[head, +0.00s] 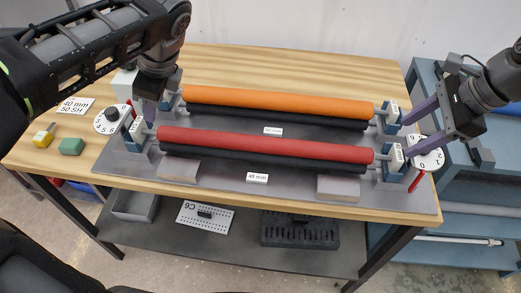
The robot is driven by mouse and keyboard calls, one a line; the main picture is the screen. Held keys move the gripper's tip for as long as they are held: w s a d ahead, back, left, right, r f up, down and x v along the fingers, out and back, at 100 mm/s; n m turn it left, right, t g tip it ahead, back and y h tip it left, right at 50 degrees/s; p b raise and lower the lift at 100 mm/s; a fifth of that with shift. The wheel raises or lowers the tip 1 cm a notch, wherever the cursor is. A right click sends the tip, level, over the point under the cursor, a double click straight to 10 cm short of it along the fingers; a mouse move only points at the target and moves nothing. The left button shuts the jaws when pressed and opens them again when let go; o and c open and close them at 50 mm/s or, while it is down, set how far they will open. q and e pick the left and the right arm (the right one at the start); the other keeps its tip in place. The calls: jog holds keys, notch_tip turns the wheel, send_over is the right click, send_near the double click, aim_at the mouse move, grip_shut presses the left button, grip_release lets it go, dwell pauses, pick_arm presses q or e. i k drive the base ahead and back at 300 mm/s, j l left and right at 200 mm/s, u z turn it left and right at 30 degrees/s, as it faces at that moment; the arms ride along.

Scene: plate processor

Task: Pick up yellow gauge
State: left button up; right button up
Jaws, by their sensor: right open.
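The yellow gauge (43,136), a small yellow block with a pale part, lies on the wooden tabletop at the far left. My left gripper (149,115) points down at the left end of the rollers, well to the right of the gauge. Its fingers are partly hidden by the wrist and overlap the roller mounts, so I cannot tell whether they are open. My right gripper (416,128) is open at the right end of the rollers, its purple fingers apart near the mounts. I cannot tell whether it touches them.
A green block (71,146) lies just right of the gauge. A numbered dial (112,119) stands between them and the rollers. An orange roller (280,102) and a red roller (265,143) span the processor. A "40 mm" label (75,106) lies behind the blocks.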

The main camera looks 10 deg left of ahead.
aim_at(42, 139)
jog(key=k, duration=1)
